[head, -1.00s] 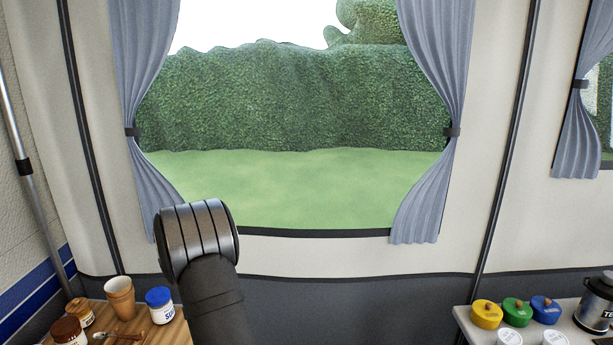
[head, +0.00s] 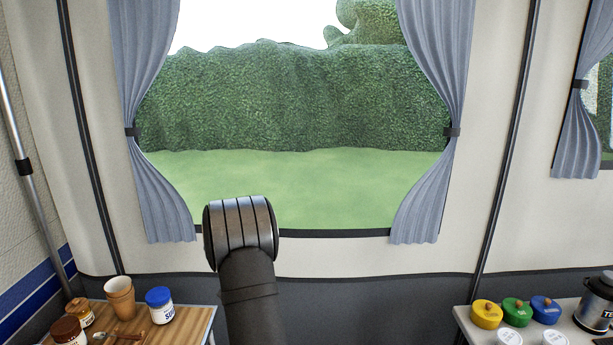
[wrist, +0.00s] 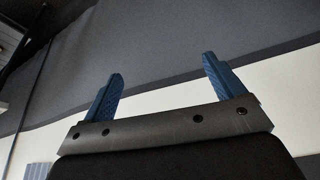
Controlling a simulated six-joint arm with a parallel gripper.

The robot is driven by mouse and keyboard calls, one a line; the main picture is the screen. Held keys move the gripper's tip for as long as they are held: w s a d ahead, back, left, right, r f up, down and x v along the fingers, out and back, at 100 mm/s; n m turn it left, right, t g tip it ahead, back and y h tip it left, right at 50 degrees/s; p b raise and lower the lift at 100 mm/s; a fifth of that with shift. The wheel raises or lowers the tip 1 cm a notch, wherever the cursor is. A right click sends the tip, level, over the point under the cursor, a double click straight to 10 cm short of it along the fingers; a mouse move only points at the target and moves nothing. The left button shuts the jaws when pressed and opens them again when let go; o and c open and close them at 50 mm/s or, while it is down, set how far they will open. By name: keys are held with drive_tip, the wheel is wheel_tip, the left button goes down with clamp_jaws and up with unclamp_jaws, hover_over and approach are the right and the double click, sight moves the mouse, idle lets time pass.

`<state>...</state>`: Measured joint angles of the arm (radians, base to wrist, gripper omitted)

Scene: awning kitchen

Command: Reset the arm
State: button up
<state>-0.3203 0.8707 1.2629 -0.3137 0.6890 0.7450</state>
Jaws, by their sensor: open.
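My gripper (wrist: 162,85) shows in the wrist view with its two blue fingers spread wide apart. Nothing is between the fingers. Behind them are a dark grey band and a pale band of the tent wall. In the head view only a dark arm link and a rounded metallic joint of mine show, in front of the window's lower edge. The gripper itself is not visible there.
At lower left, a wooden table (head: 190,328) holds a tan cup (head: 120,298), a blue-lidded jar (head: 159,306) and other jars. At lower right, a pale table (head: 466,322) holds yellow, green and blue lidded pots (head: 516,311) and a dark kettle (head: 597,305). Between the tables stands my arm.

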drive_tip(key=d+f+m+h, duration=0.1)
drive_tip(key=d+f+m, duration=0.2)
drive_tip(key=d, duration=0.7)
drive_tip(key=shift+s+d+f, duration=0.2)
drive_tip(key=shift+d+f, duration=0.2)
drive_tip(key=shift+f, duration=0.4)
